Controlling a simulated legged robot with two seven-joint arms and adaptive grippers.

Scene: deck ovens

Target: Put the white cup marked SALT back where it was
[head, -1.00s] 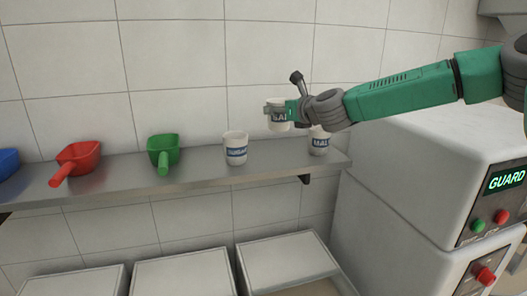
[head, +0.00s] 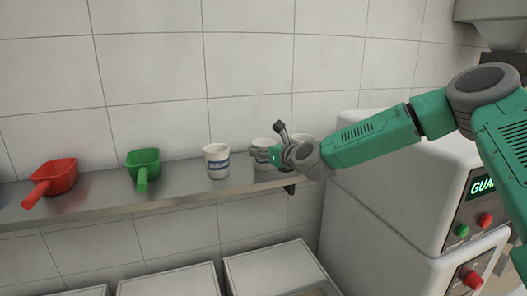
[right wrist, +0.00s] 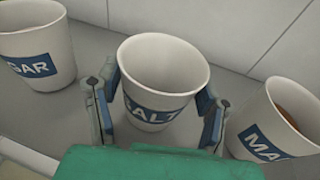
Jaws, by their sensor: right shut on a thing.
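The white cup marked SALT (head: 263,145) is upright at the shelf (head: 185,187), between its two neighbours. My right gripper (head: 264,155) is shut around its sides. The right wrist view shows a finger on each side of the SALT cup (right wrist: 165,65), its label partly covered and its inside looking empty. The cup is at or just above the shelf top; I cannot tell if its base touches. My left gripper is not in view.
The SUGAR cup (head: 216,162) stands to the left and the cup lettered MA (right wrist: 277,122) close to the right. A green scoop (head: 143,165) and a red scoop (head: 52,178) lie further left. A tiled wall is behind; a GUARD machine (head: 400,190) stands right.

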